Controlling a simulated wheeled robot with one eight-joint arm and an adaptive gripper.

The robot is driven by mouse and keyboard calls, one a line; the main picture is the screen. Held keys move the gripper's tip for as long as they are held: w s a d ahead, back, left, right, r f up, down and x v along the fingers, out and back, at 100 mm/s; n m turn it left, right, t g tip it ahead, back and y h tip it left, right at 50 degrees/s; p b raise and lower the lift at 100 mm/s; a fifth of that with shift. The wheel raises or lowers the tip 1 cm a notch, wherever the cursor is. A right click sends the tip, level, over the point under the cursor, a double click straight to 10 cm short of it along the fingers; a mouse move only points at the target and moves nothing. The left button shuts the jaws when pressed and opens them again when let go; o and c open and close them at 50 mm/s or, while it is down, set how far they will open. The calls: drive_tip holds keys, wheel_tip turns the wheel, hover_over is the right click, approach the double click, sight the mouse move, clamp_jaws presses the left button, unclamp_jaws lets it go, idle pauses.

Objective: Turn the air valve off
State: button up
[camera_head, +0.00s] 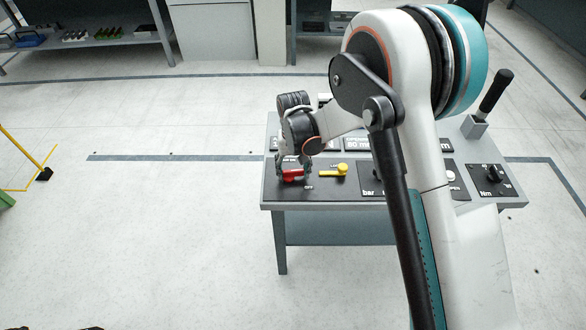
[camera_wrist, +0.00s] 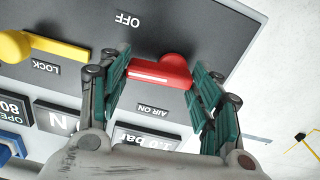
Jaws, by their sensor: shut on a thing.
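The air valve is a red lever (camera_wrist: 160,72) on a dark panel, between an OFF label (camera_wrist: 127,19) and an AIR ON label (camera_wrist: 152,109). In the wrist view its rounded hub is at the right and its bar points left, across the line between the two labels. My gripper (camera_wrist: 160,76) has its green-padded fingers on either side of the lever, shut on it. In the head view my gripper (camera_head: 293,169) reaches down at the panel's left end, and the red lever (camera_head: 293,175) shows partly between the fingers.
A yellow lever (camera_head: 335,171) marked LOCK sits just right of the red one; it also shows in the wrist view (camera_wrist: 45,48). A dark knob (camera_head: 493,174) and an upright black-handled lever (camera_head: 493,95) stand at the table's right. My arm hides the table's middle.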

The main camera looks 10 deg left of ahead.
sight(293, 170)
drive_tip(key=shift+m, duration=0.6)
drive_tip(key=shift+s, duration=0.1)
drive_tip(key=o, duration=1.1)
drive_tip(key=shift+c, duration=0.2)
wheel_tip(293, 170, up, 12)
drive_tip(key=shift+d, duration=0.1)
